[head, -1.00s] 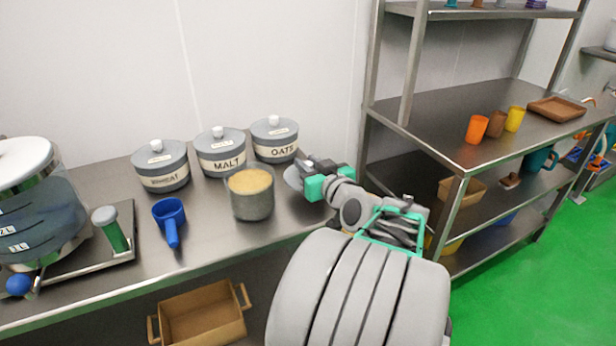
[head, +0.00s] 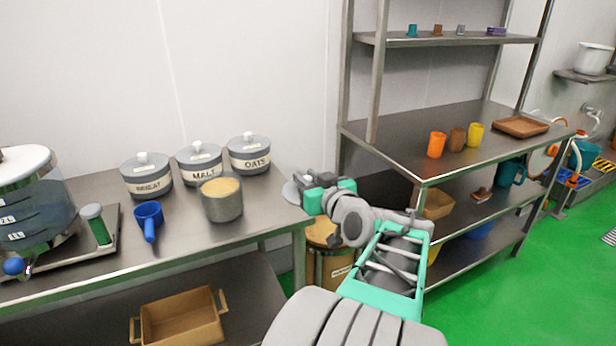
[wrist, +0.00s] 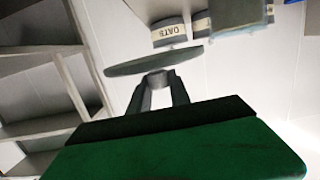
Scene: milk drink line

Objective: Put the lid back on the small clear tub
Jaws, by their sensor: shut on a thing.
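The small clear tub (head: 221,207) stands open on the steel table, filled nearly to the rim with something tan. It also shows at the top of the wrist view (wrist: 238,14), partly cut off. My gripper (head: 303,185) is shut on a round grey lid (head: 290,193), which it holds to the right of the tub, near the table's right end. In the wrist view the lid (wrist: 150,61) is a thin disc seen nearly edge-on, with the fingers (wrist: 158,82) at its middle. The lid and tub are apart.
Lidded jars for wheat, malt (head: 199,162) and oats (head: 249,153) stand behind the tub. A blue scoop (head: 148,217) lies to its left. A steel shelf rack (head: 390,150) with cups stands to the right. A wooden crate (head: 180,318) sits below the table.

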